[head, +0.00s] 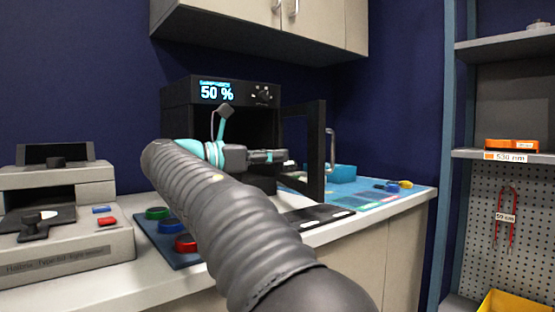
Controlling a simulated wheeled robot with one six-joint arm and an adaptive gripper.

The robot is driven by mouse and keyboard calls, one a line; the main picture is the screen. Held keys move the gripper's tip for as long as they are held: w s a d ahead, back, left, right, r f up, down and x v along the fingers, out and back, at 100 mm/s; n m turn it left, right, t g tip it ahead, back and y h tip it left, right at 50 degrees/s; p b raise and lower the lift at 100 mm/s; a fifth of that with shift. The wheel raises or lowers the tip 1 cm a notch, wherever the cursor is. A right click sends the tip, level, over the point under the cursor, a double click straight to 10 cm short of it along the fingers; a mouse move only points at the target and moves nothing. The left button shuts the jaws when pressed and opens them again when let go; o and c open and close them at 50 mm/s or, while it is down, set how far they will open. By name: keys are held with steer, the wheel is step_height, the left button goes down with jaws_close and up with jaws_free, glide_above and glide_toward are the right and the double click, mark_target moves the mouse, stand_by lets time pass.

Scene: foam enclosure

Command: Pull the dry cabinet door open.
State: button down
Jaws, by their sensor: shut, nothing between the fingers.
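The dry cabinet (180,95) is a black box on the counter, with a lit display reading 50 %. Its door (316,160) is a black frame standing swung out from the right side of the cabinet, so the dark interior shows. A pale metal handle (331,148) is on the door's right, outer face. My gripper (284,156) is shut and empty, in front of the cabinet opening and pointing right towards the inner side of the door. Whether its tips touch the door I cannot tell. My arm hides the cabinet's lower left part.
A grey instrument (95,258) stands at the left. A blue tray (172,258) with round coloured pieces lies in front of the cabinet. A light-blue box (343,173) and small tools (393,186) lie right of the door. Wall cupboards (325,28) hang above; shelves (500,48) stand at right.

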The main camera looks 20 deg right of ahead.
mark_target(317, 154)
steer(key=d, duration=0.3)
steer(key=w+d, duration=0.1)
steer(key=d, duration=0.3)
steer(key=d+b, duration=0.1)
steer(key=d, duration=0.3)
steer(key=shift+w, duration=0.2)
